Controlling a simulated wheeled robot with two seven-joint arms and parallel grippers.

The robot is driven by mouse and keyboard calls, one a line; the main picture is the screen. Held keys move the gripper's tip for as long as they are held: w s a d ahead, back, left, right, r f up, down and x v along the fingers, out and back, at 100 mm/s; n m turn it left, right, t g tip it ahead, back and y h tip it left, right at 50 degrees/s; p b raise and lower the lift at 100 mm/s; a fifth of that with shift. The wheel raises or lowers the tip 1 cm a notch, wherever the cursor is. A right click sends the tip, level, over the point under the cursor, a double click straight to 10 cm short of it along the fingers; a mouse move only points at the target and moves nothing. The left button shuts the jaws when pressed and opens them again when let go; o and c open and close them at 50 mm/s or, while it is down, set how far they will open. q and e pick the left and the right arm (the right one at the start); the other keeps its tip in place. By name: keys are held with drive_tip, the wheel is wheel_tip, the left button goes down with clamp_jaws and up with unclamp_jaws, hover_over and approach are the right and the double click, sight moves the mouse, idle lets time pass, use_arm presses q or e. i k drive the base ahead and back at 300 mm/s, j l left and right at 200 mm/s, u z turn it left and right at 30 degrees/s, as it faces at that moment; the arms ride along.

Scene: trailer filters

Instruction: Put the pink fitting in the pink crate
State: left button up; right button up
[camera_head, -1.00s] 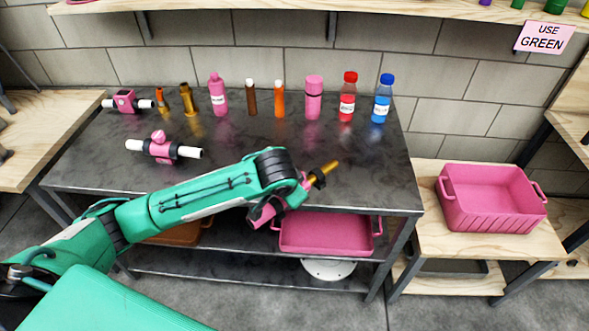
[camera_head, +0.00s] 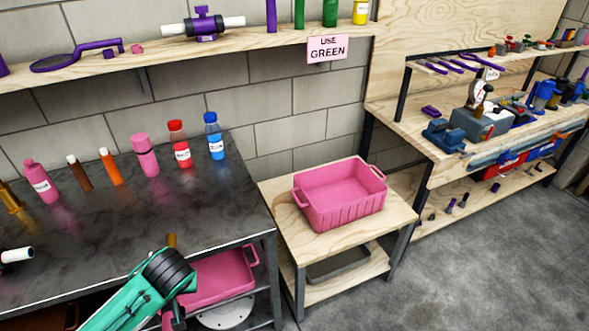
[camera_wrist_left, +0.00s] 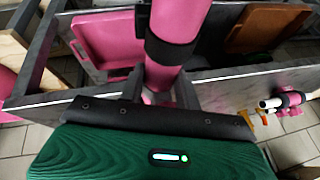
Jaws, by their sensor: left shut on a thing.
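My left gripper (camera_wrist_left: 160,92) is shut on the pink fitting (camera_wrist_left: 178,25), a pink cylinder with a black band, in the left wrist view. In the head view the arm's dark wrist joint hides the gripper and most of the fitting; a small brass-coloured end (camera_head: 171,241) shows just above the joint, probably the fitting's. The pink crate (camera_head: 345,212) is open-topped with two handles and looks empty. It stands on a low wooden stand, right of the dark table and apart from my gripper. My right gripper is not in view.
The dark table (camera_head: 110,230) carries bottles and tubes near its back edge. A pink tray (camera_head: 222,281) sits on its lower shelf. A wooden workbench (camera_head: 420,140) with tools stands at the right. A pink "USE GREEN" sign (camera_head: 327,48) hangs on the upper shelf.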

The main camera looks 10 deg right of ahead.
sight(334, 199)
drive_tip(key=i+l, duration=0.2)
drive_tip(key=l, duration=0.25)
drive_tip(key=i+l+u, duration=0.1)
drive_tip(key=l, duration=0.3)
drive_tip(key=i+l+u, duration=0.1)
drive_tip(key=i+l, duration=0.2)
drive_tip(key=l, duration=0.15)
drive_tip(key=i+l, duration=0.2)
drive_tip(key=l, duration=0.25)
drive_tip(key=i+l+u, duration=0.1)
drive_tip(key=l, duration=0.35)
drive_tip(key=i+l, duration=0.25)
drive_tip(key=l, duration=0.25)
drive_tip(key=i+l+u, duration=0.15)
drive_tip(key=l, duration=0.3)
drive_tip(key=i+l, duration=0.15)
drive_tip(key=l, duration=0.35)
